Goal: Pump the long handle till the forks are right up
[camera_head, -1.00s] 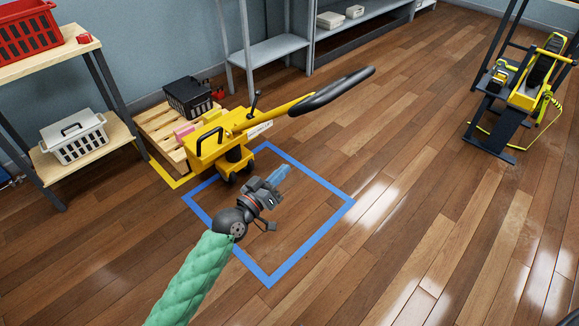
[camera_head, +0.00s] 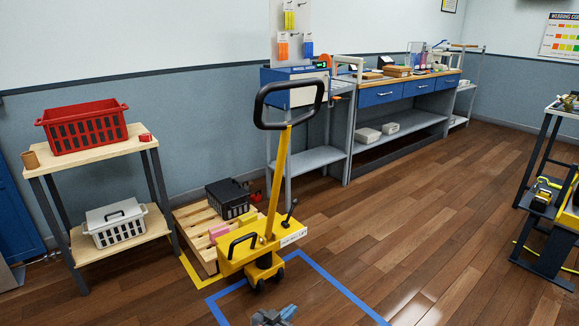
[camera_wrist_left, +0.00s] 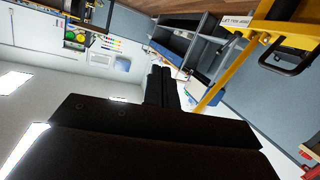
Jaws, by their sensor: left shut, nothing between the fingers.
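My left gripper (camera_head: 287,311) is shut and empty at the bottom edge of the head view, in front of the truck and apart from the handle. In the left wrist view its dark fingers (camera_wrist_left: 164,88) are together, and the yellow truck (camera_wrist_left: 285,20) shows at upper right. My right gripper is out of view.
A black crate (camera_head: 227,198) and a pink block sit on the pallet. A wooden shelf (camera_head: 92,153) with a red basket (camera_head: 85,128) stands left; a grey bench (camera_head: 375,140) runs along the wall. Black-and-yellow equipment (camera_head: 550,205) stands right. Floor between is clear.

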